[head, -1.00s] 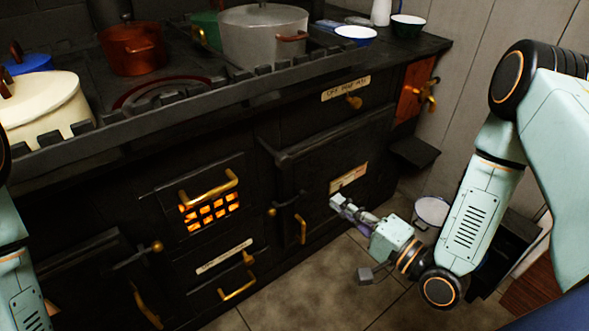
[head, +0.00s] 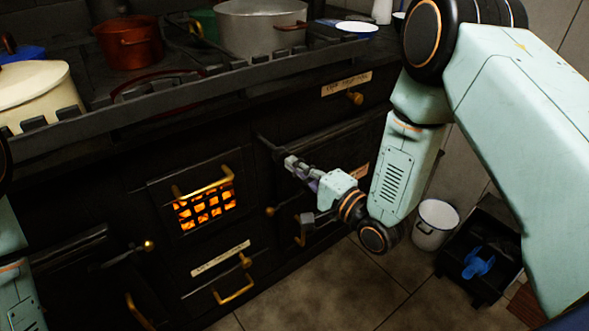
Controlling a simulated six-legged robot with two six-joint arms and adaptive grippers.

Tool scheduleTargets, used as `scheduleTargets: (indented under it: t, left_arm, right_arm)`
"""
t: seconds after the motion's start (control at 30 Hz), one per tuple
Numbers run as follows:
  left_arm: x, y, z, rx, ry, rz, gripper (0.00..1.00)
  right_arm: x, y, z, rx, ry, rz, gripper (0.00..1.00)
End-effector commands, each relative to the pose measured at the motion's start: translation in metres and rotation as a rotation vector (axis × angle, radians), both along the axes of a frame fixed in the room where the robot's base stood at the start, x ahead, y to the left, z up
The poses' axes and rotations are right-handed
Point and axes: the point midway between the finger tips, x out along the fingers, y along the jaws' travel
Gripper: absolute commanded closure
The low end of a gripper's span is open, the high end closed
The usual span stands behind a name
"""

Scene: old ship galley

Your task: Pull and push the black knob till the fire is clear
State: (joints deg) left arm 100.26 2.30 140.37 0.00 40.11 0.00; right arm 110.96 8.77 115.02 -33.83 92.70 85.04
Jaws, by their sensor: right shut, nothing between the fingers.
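The fire (head: 205,210) glows orange behind a barred grate in the front of the black stove (head: 120,200). A brass handle (head: 204,184) crosses the top of the grate. My right gripper (head: 290,162) is shut and empty, just right of the grate, in front of the dark rail corner (head: 268,143) by the oven door. I cannot tell whether it touches the rail. I cannot clearly pick out a black knob against the dark stove front; the knobs I see are brass, such as one (head: 355,98) by the upper label. My left arm shows at the left edge, its gripper out of view.
A copper pot (head: 128,42), a grey pot (head: 258,30) and a cream pot (head: 38,92) stand on the stove behind a toothed rail. A white bucket (head: 436,222) and a black box (head: 462,270) holding a blue scoop (head: 479,262) stand on the floor at right.

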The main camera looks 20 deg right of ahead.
Motion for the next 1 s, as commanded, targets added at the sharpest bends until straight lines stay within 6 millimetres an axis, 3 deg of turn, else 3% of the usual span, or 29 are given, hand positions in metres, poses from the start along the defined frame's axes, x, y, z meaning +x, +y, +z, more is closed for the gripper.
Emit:
scheduleTargets:
  t: [0.53,0.8,1.0]
  left_arm:
    - [0.000,0.000,-0.003,0.000,0.000,0.000,0.60]
    - [0.000,0.000,-0.009,0.000,0.000,0.000,0.60]
    - [0.000,0.000,-0.011,0.000,0.000,0.000,0.60]
  right_arm:
    - [0.011,0.005,0.001,-0.001,-0.002,0.000,1.00]
    - [0.056,0.022,0.000,-0.004,-0.005,0.003,1.00]
    - [0.077,0.029,0.000,-0.002,-0.001,0.001,1.00]
